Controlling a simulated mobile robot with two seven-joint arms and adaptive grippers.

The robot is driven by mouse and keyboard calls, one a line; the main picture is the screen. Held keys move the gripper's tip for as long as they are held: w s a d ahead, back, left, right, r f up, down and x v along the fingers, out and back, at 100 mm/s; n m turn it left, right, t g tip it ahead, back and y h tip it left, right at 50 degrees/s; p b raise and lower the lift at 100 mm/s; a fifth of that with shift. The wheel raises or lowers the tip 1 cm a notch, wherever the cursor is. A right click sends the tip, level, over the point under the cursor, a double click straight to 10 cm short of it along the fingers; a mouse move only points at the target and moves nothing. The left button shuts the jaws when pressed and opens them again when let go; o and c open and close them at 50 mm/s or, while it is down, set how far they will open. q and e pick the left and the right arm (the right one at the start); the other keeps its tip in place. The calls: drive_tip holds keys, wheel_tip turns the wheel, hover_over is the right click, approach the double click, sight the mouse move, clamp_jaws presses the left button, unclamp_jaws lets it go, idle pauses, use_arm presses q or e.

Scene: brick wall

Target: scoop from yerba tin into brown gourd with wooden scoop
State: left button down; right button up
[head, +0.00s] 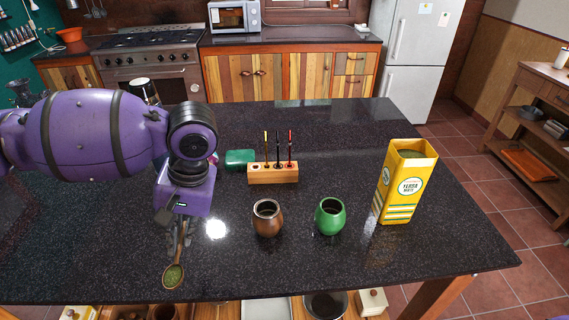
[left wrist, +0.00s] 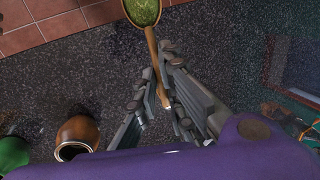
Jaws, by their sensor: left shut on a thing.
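My left gripper (head: 178,240) is shut on the handle of the wooden scoop (head: 173,276), near the counter's front edge. The scoop's bowl holds green yerba, and the scoop also shows in the left wrist view (left wrist: 144,12) between the fingers (left wrist: 158,105). The brown gourd (head: 267,219) stands upright on the counter to the right of the gripper, with its dark opening up. It also shows in the left wrist view (left wrist: 80,131). My right gripper is not in view.
A green gourd (head: 330,217) stands between the brown gourd and the tin. A wooden holder (head: 272,174) with several straws stands behind, beside a green cylinder (head: 240,159). The dark counter (head: 460,245) is clear at the front right.

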use_arm(q)
drive_tip(key=shift+a, duration=0.15)
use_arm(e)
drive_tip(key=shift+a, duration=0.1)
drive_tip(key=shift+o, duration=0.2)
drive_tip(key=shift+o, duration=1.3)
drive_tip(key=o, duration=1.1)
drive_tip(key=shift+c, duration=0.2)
use_arm(q)
drive_tip(key=w+d+r+m+t+h, duration=0.1)
drive_tip(key=w+d+r+m, duration=0.1)
drive_tip(key=d+m, duration=0.4)
drive_tip(key=w+d+r+m+t+h, duration=0.1)
drive_tip(key=w+d+r+m, duration=0.2)
drive_tip(key=d+m, duration=0.3)
drive_tip(key=w+d+r+m+t+h, duration=0.1)
drive_tip(key=w+d+m, duration=0.4)
drive_tip(key=d, duration=0.8)
drive_tip(key=shift+d+r+m+t, duration=0.25)
drive_tip(key=shift+r+m+t, duration=0.2)
drive_tip(key=shift+r, duration=0.25)
